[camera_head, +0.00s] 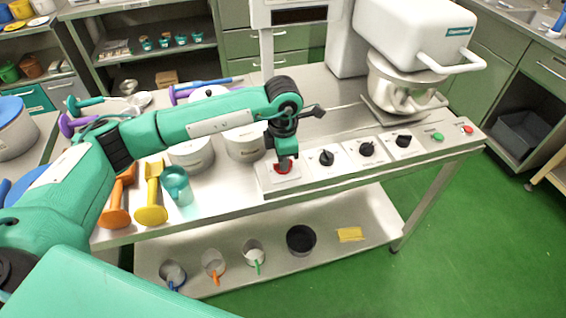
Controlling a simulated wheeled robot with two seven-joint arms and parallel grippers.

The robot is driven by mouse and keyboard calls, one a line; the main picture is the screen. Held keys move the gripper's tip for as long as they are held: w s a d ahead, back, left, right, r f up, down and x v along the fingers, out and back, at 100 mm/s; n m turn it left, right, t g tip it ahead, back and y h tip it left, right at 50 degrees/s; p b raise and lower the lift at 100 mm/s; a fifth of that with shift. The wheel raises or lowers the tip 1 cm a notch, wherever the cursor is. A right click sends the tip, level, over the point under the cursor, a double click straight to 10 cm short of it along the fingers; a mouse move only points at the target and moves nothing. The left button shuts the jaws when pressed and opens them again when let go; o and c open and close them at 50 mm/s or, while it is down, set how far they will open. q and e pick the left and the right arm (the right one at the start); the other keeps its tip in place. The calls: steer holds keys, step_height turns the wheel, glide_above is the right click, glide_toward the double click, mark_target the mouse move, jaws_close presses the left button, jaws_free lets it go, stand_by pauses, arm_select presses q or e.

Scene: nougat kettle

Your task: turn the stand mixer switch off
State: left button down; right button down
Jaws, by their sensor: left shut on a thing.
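The white stand mixer (417,30) stands at the back right of the steel table, with its steel bowl (397,82) under the head. A row of white switch plates runs along the table's front edge, with black knobs (326,157), (366,149) and (403,140). A green button (437,136) and a red button (468,129) sit at its right end. My right gripper is not in view.
White tubs (192,153) and a teal jug (177,185) stand left of my left gripper. Orange (115,215) and yellow (151,212) scoops lie at the front left. The lower shelf (330,210) holds several small containers. Green floor is free at right.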

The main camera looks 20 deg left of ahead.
arm_select(q)
steer(key=shift+r+n, duration=0.1)
steer(key=shift+n, duration=0.3)
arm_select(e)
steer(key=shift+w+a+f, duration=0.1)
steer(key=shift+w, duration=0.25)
arm_select(q)
steer(key=c, duration=1.5)
jaws_free()
steer(key=shift+o, duration=0.2)
